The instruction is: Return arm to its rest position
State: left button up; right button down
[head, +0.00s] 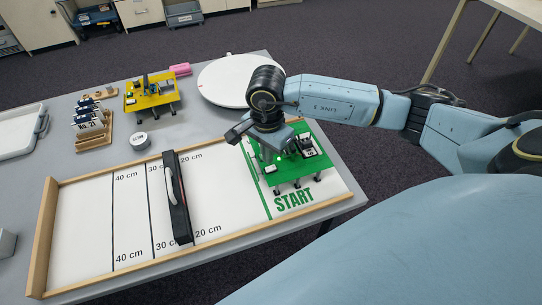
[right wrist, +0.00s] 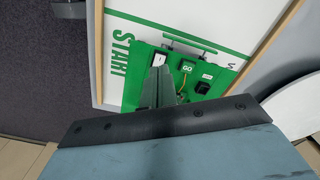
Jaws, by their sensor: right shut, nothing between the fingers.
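My right arm comes in from the right in the head view and bends down at the wrist over the green vehicle (head: 282,175). The vehicle stands in the START zone at the right end of the white track (head: 90,220). My right gripper (head: 270,153) points down over it, its tip partly hidden among the vehicle's parts. In the right wrist view the gripper (right wrist: 157,82) is shut and empty. It overlaps the green deck (right wrist: 145,60) near the white button and the GO button (right wrist: 188,67). I cannot tell whether it touches. My left gripper is not in view.
A black bar with a light handle (head: 177,197) lies across the track near 20 cm. A yellow vehicle (head: 150,95), a white round turntable (head: 215,82), a tape roll (head: 139,141) and a number-card rack (head: 91,125) stand behind the track. Open floor lies right of the table.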

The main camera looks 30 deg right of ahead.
jog(key=shift+r+p, duration=0.85)
jog(key=shift+r, duration=0.85)
